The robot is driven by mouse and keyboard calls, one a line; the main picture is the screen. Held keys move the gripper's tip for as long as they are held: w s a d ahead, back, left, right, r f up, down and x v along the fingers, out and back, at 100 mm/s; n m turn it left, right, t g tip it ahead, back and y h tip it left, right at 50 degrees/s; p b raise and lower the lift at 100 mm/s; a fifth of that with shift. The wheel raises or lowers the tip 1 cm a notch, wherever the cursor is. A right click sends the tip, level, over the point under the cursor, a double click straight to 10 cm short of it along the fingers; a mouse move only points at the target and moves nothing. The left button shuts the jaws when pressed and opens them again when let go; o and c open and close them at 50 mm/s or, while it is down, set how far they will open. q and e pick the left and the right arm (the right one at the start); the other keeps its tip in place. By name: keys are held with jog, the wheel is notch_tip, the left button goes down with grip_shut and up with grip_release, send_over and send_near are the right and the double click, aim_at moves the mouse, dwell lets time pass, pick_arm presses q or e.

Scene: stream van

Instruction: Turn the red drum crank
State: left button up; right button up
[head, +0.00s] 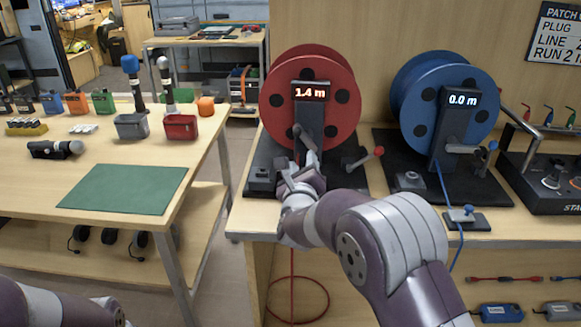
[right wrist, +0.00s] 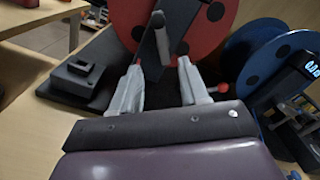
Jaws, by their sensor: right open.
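The red drum (head: 341,82) stands on a black base on the bench, its display reading 1.4 m. Its grey crank (head: 303,137) reaches down from the hub toward my right gripper (head: 306,168), which partly hides it. In the right wrist view, the crank's grey handle (right wrist: 160,42) points in between the two fingertips of my open right gripper (right wrist: 160,72). A gap shows on both sides, and I cannot tell if they touch. A lever with a red knob (head: 378,151) stands right of the gripper. My left gripper is out of view.
A blue drum (head: 443,100) reading 0.0 m stands to the right, beside a black control box (head: 545,180). A table with a green mat (head: 125,188), microphones and small boxes is at left. A red cable (head: 291,285) hangs below the bench edge.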

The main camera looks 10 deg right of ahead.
aim_at(306, 141)
jog(key=x, duration=1.2)
jog(key=shift+w+d, duration=0.25)
jog(key=shift+d, duration=0.05)
